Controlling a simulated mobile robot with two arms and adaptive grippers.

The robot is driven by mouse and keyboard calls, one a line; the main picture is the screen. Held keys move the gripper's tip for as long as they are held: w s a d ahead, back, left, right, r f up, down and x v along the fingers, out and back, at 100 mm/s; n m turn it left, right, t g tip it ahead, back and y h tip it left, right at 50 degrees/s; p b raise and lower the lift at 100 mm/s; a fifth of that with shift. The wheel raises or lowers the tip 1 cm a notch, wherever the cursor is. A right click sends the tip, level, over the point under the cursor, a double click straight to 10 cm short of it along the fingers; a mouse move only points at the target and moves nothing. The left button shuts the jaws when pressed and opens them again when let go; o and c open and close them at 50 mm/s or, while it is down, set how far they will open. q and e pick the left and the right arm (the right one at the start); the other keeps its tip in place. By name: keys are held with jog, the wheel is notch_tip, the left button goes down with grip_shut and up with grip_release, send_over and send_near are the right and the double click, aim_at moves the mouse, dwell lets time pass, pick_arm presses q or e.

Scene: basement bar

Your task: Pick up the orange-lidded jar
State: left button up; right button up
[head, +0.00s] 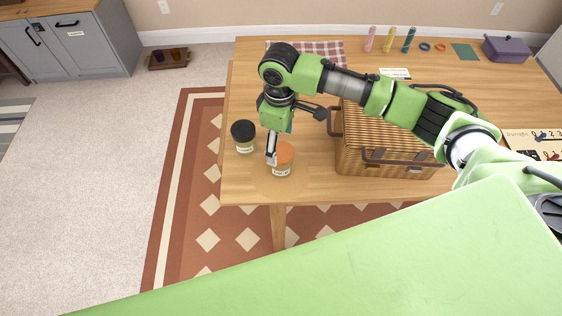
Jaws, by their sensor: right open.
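My right gripper (271,158) is open, pointing down at the jar's left edge. One finger shows just in front of the lid's left side; the other finger is hidden, so I cannot tell whether it touches the jar. My left gripper is not in view.
A black-lidded jar (243,136) stands close to the left of my right gripper. A large wicker basket (385,150) with brown handles stands to the right, under my right forearm. A checked cloth (322,50), coloured bottles and a purple pot (506,49) are at the back.

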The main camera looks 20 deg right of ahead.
aim_at(281, 151)
notch_tip(281, 151, down, 5)
jog(key=shift+d+r+p, duration=0.1)
jog(key=shift+r+p, duration=0.05)
jog(key=shift+p, duration=0.6)
jog(key=shift+f, duration=0.55)
jog(key=c, duration=1.7)
